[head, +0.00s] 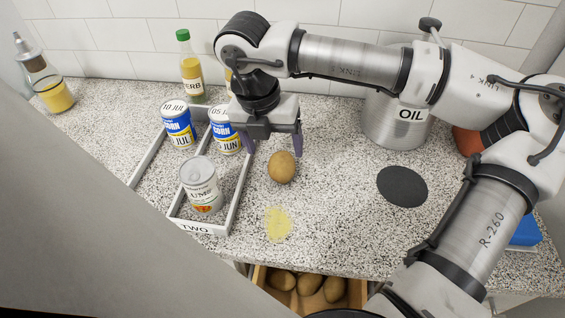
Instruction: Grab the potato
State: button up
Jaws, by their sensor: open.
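A single brown potato (282,168) lies on the speckled counter, just right of the white tray. My gripper (272,146) is open, with its fingers pointing down just above and behind the potato. One finger shows at the upper right of the potato and the other near the tray's right side. Nothing shows between the fingers. More potatoes (308,284) lie in an open wooden drawer (262,276) below the counter's front edge.
Behind stand a herb bottle (191,72) and an oil pot (392,125). A black disc (402,186) and yellow powder (278,222) lie on the counter (335,215).

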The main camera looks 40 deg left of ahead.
aim_at(280, 158)
jog(key=shift+w+d+f+p, duration=0.1)
jog(key=shift+w+f+p, duration=0.2)
jog(key=shift+f, duration=0.65)
jog(key=shift+w+d+f+p, duration=0.1)
jog(key=shift+w+f+p, duration=0.25)
jog(key=shift+f, duration=0.55)
jog(key=shift+w+d+f+p, duration=0.15)
jog(key=shift+f+p, duration=0.3)
jog(key=shift+f, duration=0.5)
jog(key=c, duration=1.2)
